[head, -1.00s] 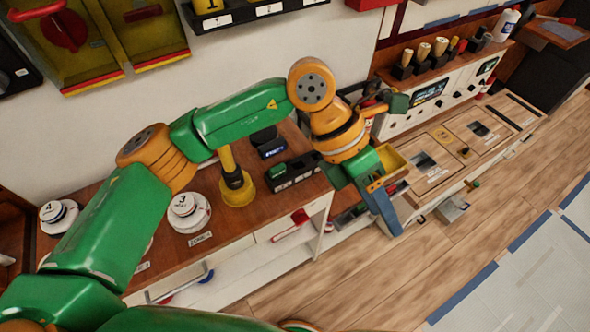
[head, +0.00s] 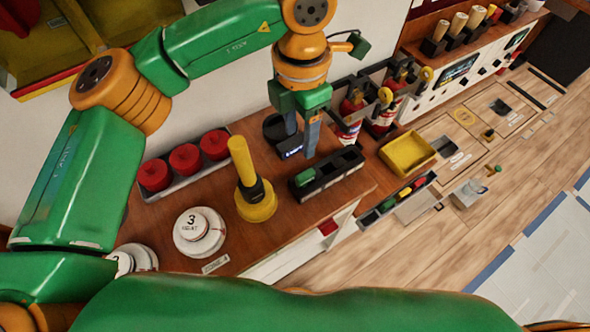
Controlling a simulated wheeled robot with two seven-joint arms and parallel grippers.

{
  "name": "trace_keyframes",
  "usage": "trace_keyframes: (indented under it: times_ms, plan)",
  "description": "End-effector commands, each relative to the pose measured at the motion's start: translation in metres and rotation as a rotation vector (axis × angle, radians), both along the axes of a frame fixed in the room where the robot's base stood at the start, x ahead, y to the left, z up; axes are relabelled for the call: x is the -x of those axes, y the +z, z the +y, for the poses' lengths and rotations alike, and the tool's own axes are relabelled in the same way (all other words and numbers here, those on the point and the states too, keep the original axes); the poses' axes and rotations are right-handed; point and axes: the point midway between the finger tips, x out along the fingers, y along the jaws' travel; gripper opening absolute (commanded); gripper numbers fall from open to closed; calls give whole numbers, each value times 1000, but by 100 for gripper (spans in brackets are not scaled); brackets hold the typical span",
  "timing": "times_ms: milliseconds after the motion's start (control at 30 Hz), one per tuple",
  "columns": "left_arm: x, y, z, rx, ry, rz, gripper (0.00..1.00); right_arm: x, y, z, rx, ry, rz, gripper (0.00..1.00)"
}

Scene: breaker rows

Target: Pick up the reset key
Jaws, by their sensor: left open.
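My left gripper (head: 300,150) points down over the wooden counter (head: 340,200), its two blue-grey fingers apart. Its fingers are at a small round black holder with a blue label (head: 282,132), partly hidden behind them. I cannot tell whether they touch it. I cannot make out the reset key for certain; any small key at the holder is hidden or too small to tell. A black block with slots and a green piece (head: 327,174) lies just in front of the gripper. My right gripper is out of view.
A yellow upright handle on a round yellow base (head: 256,202) stands left of the block. Three red caps in a tray (head: 185,168) and white numbered discs (head: 199,235) are further left. Fire extinguishers (head: 352,112) and a yellow bin (head: 407,153) are at the right.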

Motion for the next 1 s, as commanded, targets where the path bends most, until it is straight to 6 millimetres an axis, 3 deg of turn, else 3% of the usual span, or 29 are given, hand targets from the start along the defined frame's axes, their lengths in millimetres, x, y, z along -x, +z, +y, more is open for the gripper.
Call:
trace_keyframes:
  times_ms: [33,267,467,633,767,967,1000]
  plan:
    - [0,-18,0,0,-1,0,57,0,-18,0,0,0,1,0]
    - [0,-50,-1,1,-1,0,57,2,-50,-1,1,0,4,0]
    - [1,-64,-2,-1,-2,4,57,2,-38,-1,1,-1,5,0]
    - [3,-92,-13,0,-3,7,57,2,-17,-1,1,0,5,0]
    - [2,-114,-13,0,0,4,57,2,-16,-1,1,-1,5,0]
    - [2,-119,-13,1,0,0,57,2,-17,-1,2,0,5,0]
    - [2,-119,-13,1,0,0,52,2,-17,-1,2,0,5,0]
